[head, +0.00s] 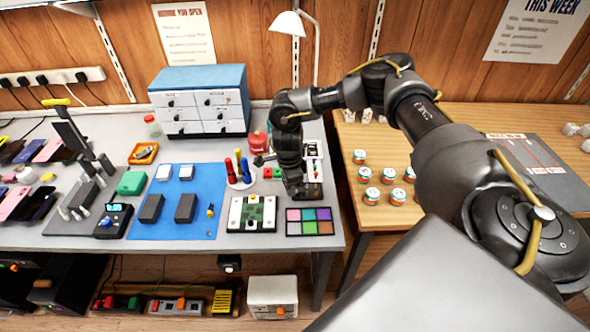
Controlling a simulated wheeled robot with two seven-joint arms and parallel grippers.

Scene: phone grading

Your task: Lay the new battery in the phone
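My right arm comes in from the right and bends down over the bench. Its gripper (303,190) is low over the bench, just right of a green circuit board in a pale frame (252,213) and above a colour-patch card (309,221). Its fingers are too dark and small to show whether they are open or hold anything. Several phones (18,202) lie at the far left. Two dark blocks (151,208) and two small pale blocks (175,172) lie on the blue mat (172,228). I cannot tell which piece is the new battery. My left gripper is not in view.
A blue-topped drawer cabinet (199,104) and a lamp (288,24) stand at the back. Red and blue screwdrivers (240,168) stand upright beside the mat. A black rig with a yellow handle (68,130) stands left. Several small jars (372,194) stand on the wooden table.

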